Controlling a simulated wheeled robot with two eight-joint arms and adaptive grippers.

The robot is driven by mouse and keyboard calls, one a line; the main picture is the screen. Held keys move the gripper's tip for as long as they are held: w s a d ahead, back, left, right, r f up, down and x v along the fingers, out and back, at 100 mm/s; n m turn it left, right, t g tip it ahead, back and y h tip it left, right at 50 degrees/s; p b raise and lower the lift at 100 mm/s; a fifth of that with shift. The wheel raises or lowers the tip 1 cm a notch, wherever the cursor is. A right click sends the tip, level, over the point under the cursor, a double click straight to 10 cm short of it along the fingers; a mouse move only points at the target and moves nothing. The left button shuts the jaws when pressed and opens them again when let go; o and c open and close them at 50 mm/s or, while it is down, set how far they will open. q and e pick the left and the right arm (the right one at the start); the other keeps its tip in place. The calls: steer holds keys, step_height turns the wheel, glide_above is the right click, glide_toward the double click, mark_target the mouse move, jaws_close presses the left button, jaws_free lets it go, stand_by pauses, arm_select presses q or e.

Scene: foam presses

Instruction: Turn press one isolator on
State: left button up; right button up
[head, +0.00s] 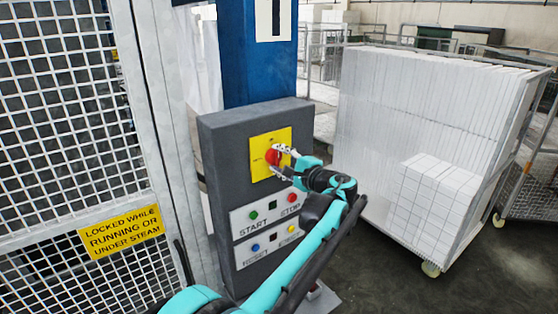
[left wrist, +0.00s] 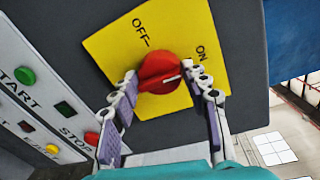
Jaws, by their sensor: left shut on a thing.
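The isolator is a red rotary knob (head: 271,157) on a yellow plate (head: 258,167) at the upper part of a dark grey control box (head: 225,140). In the left wrist view the red knob (left wrist: 157,68) sits between OFF and ON labels. Its white mark points right, toward the ON side; whether it lines up exactly with the ON tick I cannot tell. My left gripper (head: 279,159) is at the plate, its two fingers on either side of the knob, shut on it. The fingers (left wrist: 162,84) hide part of the knob's sides. My right gripper is not in view.
START (head: 253,215) and STOP (head: 291,198) buttons sit just below the plate, with more buttons under them. A mesh guard (head: 60,120) with a yellow warning sign (head: 121,232) stands left. A cart of white foam blocks (head: 400,120) stands right.

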arm_select(q)
steer(key=o, duration=1.1)
steer(key=shift+w+r, duration=0.1)
steer(key=v, duration=1.2)
steer(key=s+a+f+n+g+h+b, duration=0.1)
steer(key=s+a+f+n+g+b, duration=0.2)
steer(key=a+f, duration=0.4)
steer(key=s+a+f+g+h+b, duration=0.1)
steer(key=s+a+f+b, duration=0.2)
steer(key=a+f+b, duration=0.3)
steer(key=s+a+f+n+g+h+b, duration=0.15)
steer(key=s+a+f+b, duration=0.25)
steer(key=a+f, duration=0.4)
steer(key=s+a+f+n+h+b, duration=0.1)
steer(key=s+f+n+h+b, duration=0.1)
steer(key=s+f, duration=0.4)
steer(key=s+a+f+n+h+b, duration=0.1)
steer(key=s+f+n+b, duration=0.3)
steer(key=f, duration=1)
steer(key=s+a+f+n+g+h+b, duration=0.1)
steer(key=s+a+f+n+h+b, duration=0.1)
steer(key=s+f+b, duration=0.6)
step_height(320, 180, down, 3)
steer(key=shift+s+f+n+h, duration=0.1)
steer(key=shift+s+n+h, duration=0.55)
steer(key=shift+s, duration=0.45)
